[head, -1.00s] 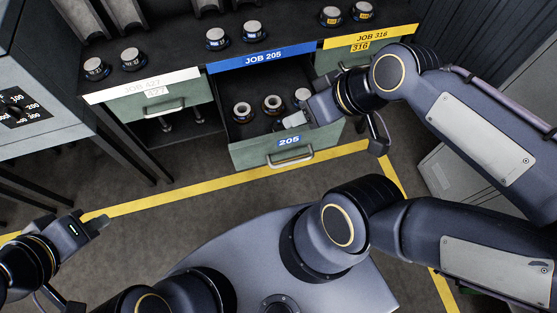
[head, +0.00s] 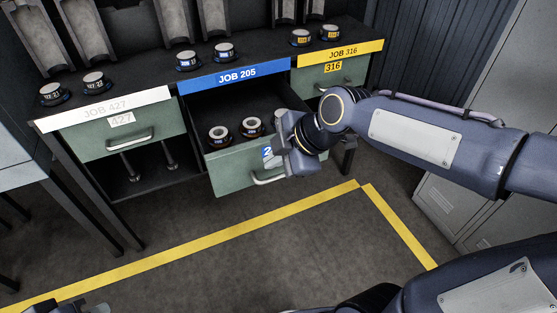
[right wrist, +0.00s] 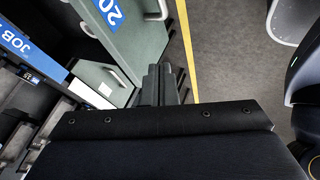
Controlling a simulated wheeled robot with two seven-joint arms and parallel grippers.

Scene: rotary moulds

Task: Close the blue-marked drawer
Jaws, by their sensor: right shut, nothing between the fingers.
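The blue-marked drawer (head: 228,168) is green, stands open and sits under the blue JOB 205 strip (head: 238,76). Its blue 205 label (head: 266,153) is partly hidden by my right gripper; the label also shows in the right wrist view (right wrist: 108,12). Two ring-topped round pieces (head: 219,133) (head: 251,126) show in the drawer. My right gripper (head: 283,160) is shut and empty at the right part of the drawer front, by the handle (head: 268,178). I cannot tell whether it touches. A bit of my left gripper (head: 88,309) shows at the bottom left edge, mostly cut off.
The white-marked drawer (head: 130,138) on the left and the yellow-marked drawer (head: 335,80) on the right look shut. Several round pieces stand on the bench top (head: 135,68). Yellow floor lines (head: 200,241) run in front; the floor before the drawer is clear.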

